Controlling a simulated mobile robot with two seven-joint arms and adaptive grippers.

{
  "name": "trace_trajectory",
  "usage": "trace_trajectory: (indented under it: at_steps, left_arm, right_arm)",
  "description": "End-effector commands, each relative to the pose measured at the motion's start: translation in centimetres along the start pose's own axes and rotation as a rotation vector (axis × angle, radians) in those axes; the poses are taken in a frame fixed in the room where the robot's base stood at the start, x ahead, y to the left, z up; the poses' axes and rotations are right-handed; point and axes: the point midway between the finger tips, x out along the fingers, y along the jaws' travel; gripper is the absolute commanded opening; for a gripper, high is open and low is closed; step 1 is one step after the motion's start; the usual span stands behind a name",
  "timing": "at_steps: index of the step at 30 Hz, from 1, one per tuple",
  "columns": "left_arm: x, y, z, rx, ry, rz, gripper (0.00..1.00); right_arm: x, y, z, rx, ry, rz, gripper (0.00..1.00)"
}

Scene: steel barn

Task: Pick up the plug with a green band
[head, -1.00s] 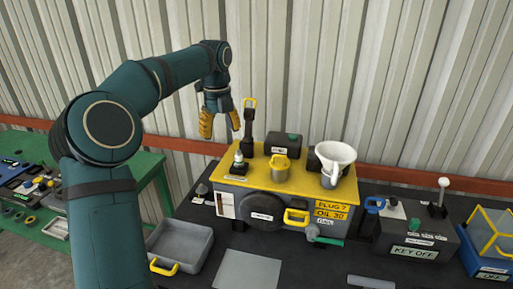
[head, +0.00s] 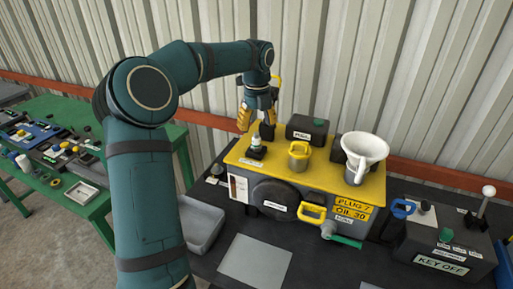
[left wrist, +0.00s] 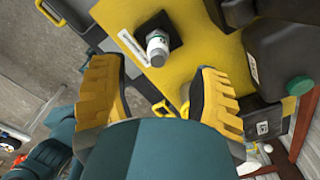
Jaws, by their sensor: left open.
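A pale plug with a green band (head: 257,146) stands upright in a black square base on the yellow top of the engine block (head: 325,176). In the left wrist view the plug (left wrist: 157,47) shows its white body and green band near the top middle. My left gripper (head: 257,118) is open and empty, above and behind the plug in the head view. In the left wrist view its yellow fingers (left wrist: 155,78) are spread, with the plug lying beyond the gap between them, untouched. My right gripper is not in view.
A black box (head: 306,129), a yellow-handled metal cup (head: 299,157) and a white funnel (head: 364,150) are on the block. A grey tray (head: 199,225) lies left of it. A green table (head: 98,205) is further left.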

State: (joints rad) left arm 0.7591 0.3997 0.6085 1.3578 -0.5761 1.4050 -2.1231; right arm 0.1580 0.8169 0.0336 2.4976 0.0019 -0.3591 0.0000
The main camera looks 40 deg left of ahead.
Motion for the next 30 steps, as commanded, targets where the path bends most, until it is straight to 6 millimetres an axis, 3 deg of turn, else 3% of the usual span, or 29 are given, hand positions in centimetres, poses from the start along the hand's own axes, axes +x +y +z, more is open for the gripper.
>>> trace_trajectory:
  at_steps: [13,23,28,30]
  left_arm:
    - [4.9,0.4,0.0,0.001,0.001,0.002,0.62]
    - [5.4,0.3,-0.1,0.001,0.0,0.0,0.64]
    - [5.4,0.3,-0.1,0.001,0.0,0.0,0.04]
    - [5.4,0.3,-0.1,0.001,0.0,0.0,0.0]
  right_arm:
    - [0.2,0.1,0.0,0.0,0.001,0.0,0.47]
    - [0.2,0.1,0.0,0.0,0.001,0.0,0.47]
    - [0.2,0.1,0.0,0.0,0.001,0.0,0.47]
    - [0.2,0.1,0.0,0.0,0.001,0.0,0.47]
